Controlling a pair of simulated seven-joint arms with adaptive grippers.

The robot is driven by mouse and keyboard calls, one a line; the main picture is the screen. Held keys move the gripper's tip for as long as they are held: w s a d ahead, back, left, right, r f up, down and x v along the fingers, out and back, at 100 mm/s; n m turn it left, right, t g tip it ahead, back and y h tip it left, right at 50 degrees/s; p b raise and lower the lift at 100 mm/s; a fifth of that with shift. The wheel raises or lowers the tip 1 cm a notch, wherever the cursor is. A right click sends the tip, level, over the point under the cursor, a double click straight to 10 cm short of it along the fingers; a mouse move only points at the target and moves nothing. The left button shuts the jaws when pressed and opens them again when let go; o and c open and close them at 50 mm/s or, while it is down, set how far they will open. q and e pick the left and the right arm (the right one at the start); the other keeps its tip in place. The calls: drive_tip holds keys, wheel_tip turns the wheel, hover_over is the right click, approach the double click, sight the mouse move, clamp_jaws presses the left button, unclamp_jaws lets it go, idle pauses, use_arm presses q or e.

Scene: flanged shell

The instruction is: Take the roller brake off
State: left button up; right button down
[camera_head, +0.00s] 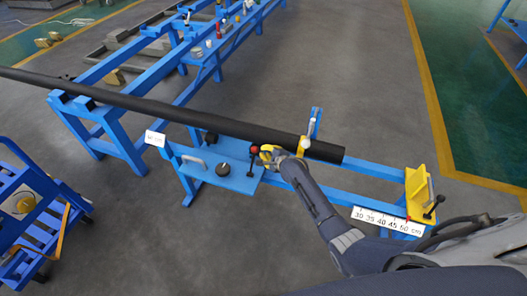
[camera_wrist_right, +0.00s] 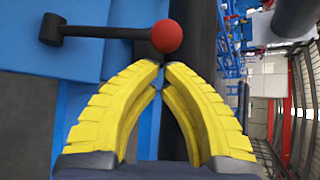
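A black lever with a red ball end (camera_head: 255,149), perhaps the roller brake handle, stands at the blue plate (camera_head: 205,162) beside the long black pipe (camera_head: 200,112). In the right wrist view the lever's black arm (camera_wrist_right: 100,31) lies nearly level, ending in the red ball (camera_wrist_right: 166,36). My right gripper (camera_head: 266,153) is right by the ball. In the wrist view its yellow fingertips (camera_wrist_right: 161,65) meet just below the ball, with nothing visible between them. I cannot tell whether they touch the ball. My left gripper is not in view.
The pipe rests across the blue frame (camera_head: 100,125). A black knob (camera_head: 223,170) sits on the plate. A yellow end stop (camera_head: 418,190) and a scale (camera_head: 387,221) are at the right. A blue cart (camera_head: 30,215) stands left. The floor in front is clear.

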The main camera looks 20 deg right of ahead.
drive_tip(key=shift+x, duration=1.05)
drive_tip(key=shift+s+a+r+t, duration=0.2)
drive_tip(key=shift+r+t, duration=0.1)
drive_tip(key=shift+t, duration=0.1)
drive_tip(key=shift+s+r+n, duration=0.15)
drive_tip(key=shift+n, duration=0.25)
